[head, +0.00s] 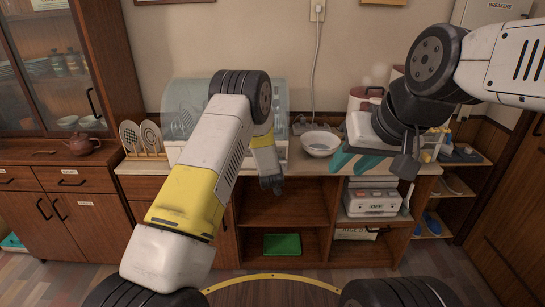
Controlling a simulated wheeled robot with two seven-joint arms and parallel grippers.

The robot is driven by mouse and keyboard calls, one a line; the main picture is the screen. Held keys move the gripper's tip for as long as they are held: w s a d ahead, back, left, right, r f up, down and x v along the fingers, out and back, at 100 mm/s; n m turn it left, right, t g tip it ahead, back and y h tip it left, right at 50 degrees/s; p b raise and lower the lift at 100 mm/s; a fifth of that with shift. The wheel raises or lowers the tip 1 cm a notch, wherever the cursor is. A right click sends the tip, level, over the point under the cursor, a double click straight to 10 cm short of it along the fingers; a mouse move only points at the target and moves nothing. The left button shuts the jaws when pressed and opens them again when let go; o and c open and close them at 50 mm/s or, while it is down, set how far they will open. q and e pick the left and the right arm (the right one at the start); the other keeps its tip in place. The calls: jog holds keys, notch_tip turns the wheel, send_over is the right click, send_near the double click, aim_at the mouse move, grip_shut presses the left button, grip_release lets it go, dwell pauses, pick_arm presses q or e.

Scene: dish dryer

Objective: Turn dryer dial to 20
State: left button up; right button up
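The dish dryer (183,101) stands on the counter at the back left, with a clear domed cover. My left arm crosses in front of it and hides much of its front. I cannot make out the dial or its setting. My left gripper (271,184) points down in front of the counter edge, just below the dryer's right end. Its fingers are small and dark, and I cannot tell whether they are open. My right gripper (406,168) hangs at the right end of the counter, well away from the dryer. Its finger opening is unclear.
A white bowl (320,143) sits on the counter right of the dryer. Teal items (350,162) lie near my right gripper. A plate rack (142,138) and a brown teapot (81,144) stand at the left. A green tray (282,245) is on the lower shelf.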

dwell(0.3)
pick_arm(q)
jog(key=o, duration=1.4)
jog(key=shift+c, duration=0.2)
jog(key=v, duration=0.7)
jog(key=shift+s, duration=0.35)
jog(key=shift+r, duration=0.15)
